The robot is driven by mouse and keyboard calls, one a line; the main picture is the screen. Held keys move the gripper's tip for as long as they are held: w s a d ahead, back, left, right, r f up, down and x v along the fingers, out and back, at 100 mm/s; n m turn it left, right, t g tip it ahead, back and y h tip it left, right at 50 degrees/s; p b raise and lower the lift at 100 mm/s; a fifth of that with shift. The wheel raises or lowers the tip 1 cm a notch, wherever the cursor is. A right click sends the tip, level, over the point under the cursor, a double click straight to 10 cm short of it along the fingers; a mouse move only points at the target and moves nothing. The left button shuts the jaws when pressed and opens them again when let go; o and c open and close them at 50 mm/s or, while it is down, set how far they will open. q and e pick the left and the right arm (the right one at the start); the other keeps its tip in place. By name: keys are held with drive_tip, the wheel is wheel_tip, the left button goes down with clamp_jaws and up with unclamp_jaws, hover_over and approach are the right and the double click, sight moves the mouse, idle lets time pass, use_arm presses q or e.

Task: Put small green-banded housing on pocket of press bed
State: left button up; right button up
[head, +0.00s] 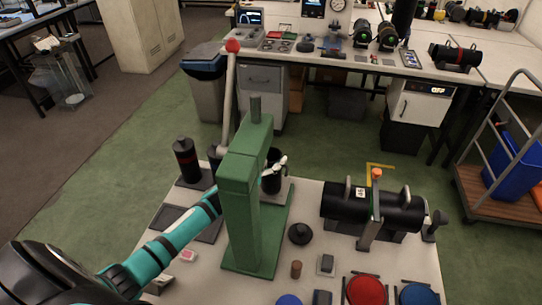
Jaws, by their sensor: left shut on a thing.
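My left arm comes in from the lower left and passes behind the column of the green press (240,205). My left gripper (277,168) shows just right of the column and is shut on a small dark cylinder, likely the housing (271,184). Its band colour is too small to tell. The cylinder looks upright, over or on a light block at the press bed. The column hides part of the bed, so I cannot tell whether the cylinder touches the pocket. My right gripper is not in view.
A large black cylinder (345,205) lies clamped at right. A black knob (300,233), red disc (365,290) and blue disc (418,296) occupy the front right.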

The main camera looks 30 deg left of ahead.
use_arm(q)
drive_tip(key=shift+f, duration=0.1)
drive_tip(key=o, duration=1.7)
drive_tip(key=shift+o, duration=0.2)
drive_tip(key=shift+s+a, duration=0.1)
drive_tip(key=shift+s, duration=0.2)
drive_tip(key=b+v, duration=0.2)
drive_tip(key=v, duration=0.9)
drive_tip(key=shift+s, duration=0.25)
